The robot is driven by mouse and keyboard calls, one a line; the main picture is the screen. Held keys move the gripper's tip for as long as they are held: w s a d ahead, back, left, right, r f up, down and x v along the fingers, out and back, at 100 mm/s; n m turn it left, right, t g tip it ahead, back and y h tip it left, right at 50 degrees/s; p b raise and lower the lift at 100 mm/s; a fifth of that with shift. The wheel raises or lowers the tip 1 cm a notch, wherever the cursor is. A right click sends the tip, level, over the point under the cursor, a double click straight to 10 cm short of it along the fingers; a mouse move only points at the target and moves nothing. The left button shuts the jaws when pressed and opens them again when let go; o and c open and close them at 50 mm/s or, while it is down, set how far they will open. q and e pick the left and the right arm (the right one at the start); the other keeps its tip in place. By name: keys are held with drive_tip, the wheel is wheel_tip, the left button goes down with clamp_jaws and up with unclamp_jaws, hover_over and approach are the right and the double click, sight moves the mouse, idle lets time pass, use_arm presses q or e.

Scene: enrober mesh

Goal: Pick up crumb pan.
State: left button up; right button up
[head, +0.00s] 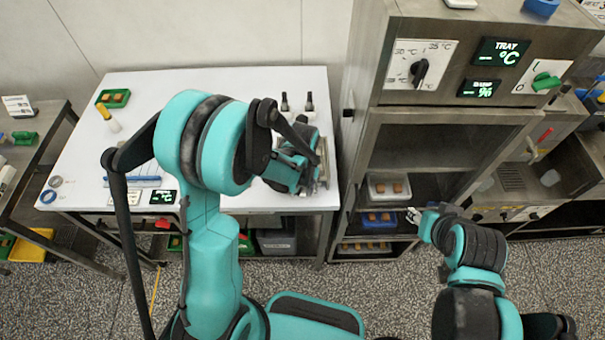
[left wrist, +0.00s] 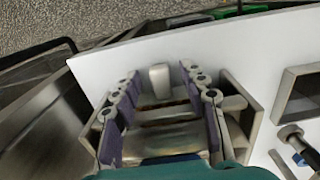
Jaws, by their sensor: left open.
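A grey metal, box-like holder, which I take to be the crumb pan's place, lies on the white table's right end in the head view (head: 323,160), mostly behind my left gripper (head: 314,186). In the left wrist view, my left gripper (left wrist: 160,95) is open, with its purple-padded fingers apart. Between them shows a brown-stained metal surface, probably the crumb pan (left wrist: 165,133), with a pale upright block (left wrist: 160,79) at its far end. Grey side walls stand outside the fingers. I cannot tell whether the fingers touch it. My right gripper (head: 418,218) is at the right, near the rack, its jaws unclear.
The white table (head: 240,90) has a green tray (head: 113,98) at the far left and two dark-topped fittings (head: 296,102) at the back right. A steel cabinet (head: 450,100) stands close on the right, with trays on its lower shelves (head: 388,188).

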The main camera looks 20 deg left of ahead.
use_arm(q)
drive_tip(key=shift+f, duration=0.2)
clamp_jaws()
drive_tip(key=shift+r, duration=0.15)
